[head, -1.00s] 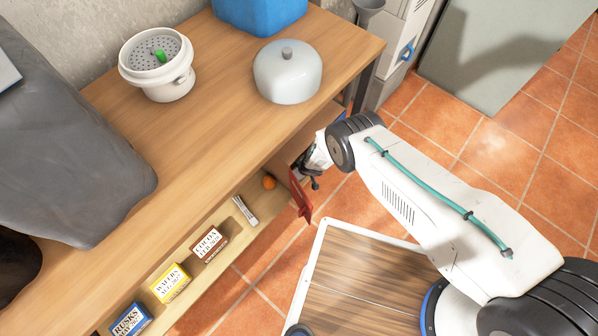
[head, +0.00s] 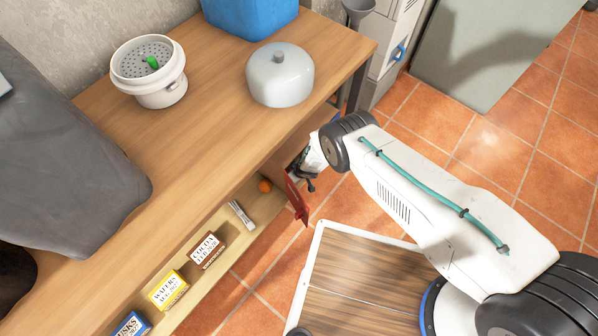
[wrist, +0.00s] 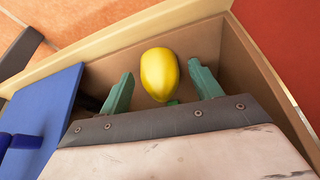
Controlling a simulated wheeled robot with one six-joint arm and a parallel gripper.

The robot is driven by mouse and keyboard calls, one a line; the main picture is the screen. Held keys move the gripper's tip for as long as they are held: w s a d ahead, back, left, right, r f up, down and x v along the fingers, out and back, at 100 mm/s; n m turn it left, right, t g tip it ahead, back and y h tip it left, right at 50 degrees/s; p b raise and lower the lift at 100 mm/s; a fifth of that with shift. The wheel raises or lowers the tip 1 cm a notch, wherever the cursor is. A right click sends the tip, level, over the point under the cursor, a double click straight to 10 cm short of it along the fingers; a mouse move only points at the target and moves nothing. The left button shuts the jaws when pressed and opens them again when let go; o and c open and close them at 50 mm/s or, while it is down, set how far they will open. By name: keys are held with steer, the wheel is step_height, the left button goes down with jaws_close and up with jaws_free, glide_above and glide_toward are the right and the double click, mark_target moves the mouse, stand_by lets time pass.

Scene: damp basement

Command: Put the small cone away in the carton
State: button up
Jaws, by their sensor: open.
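My gripper (wrist: 160,72) is open, with its two green fingers apart. A smooth yellow rounded thing (wrist: 160,75) lies between and just beyond the fingertips, on the floor of a brown-walled open space; I cannot tell if this space is the carton. A small green bit (wrist: 172,102) shows just below the yellow thing. No thing is clearly recognisable as the small cone. In the head view my gripper (head: 308,178) is low at the bench's right end, beside a red panel (head: 297,197) and a brown wall, mostly hidden by my arm.
A blue panel (wrist: 48,118) is close on the left in the wrist view. On the bench stand a lidded pot (head: 280,75) and a white strainer pail (head: 149,75).

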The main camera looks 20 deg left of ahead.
steer(key=v, duration=1.1)
steer(key=shift+d+r, duration=0.15)
steer(key=shift+r, duration=0.1)
